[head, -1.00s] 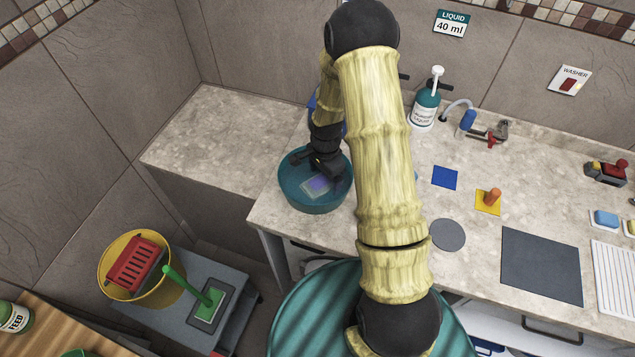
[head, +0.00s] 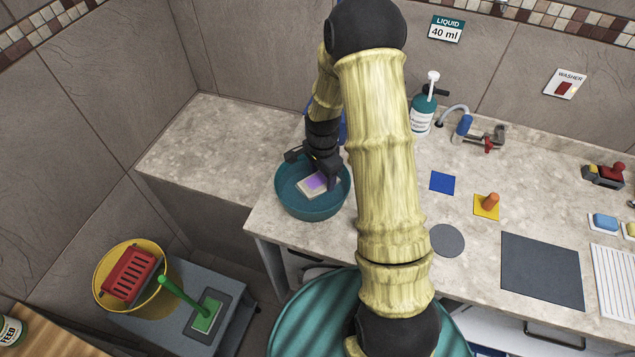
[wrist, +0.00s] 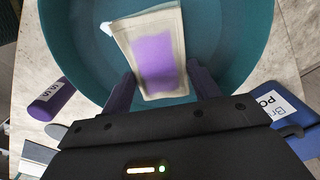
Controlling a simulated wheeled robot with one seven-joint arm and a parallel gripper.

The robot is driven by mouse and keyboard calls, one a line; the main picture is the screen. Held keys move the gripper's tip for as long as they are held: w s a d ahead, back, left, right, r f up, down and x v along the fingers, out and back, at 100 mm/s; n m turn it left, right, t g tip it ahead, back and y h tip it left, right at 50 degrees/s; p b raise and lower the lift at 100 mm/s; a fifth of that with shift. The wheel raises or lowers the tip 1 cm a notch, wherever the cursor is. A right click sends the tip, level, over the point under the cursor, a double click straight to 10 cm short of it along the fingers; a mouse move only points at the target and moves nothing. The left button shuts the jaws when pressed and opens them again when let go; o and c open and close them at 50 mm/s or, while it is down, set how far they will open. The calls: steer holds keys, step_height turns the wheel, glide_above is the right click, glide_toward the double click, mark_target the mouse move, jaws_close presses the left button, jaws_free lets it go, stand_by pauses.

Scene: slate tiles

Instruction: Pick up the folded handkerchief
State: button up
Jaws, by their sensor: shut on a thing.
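The folded handkerchief (head: 312,188) is a cream rectangle with a purple patch, inside the round teal basin (head: 314,213) on the counter. In the wrist view the handkerchief (wrist: 172,22) lies in front of my gripper, its near edge between the two fingers. My gripper (head: 320,176) reaches down into the basin and is shut on the handkerchief. In the wrist view my gripper (wrist: 162,88) hides the contact points partly. The basin wall (wrist: 75,40) surrounds the cloth there. Whether the cloth is fully clear of the basin floor is hard to tell.
A purple labelled cylinder (wrist: 50,98) and a blue item with a white label (wrist: 275,115) lie beside the basin. A teal soap pump bottle (head: 422,115) and a tap (head: 480,138) stand at the back. The counter's left part (head: 215,140) is clear.

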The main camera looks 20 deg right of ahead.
mark_target(322, 177)
step_height(322, 177, up, 6)
steer(key=shift+r+b, duration=0.15)
steer(key=shift+b, duration=0.4)
steer(key=shift+w, duration=0.1)
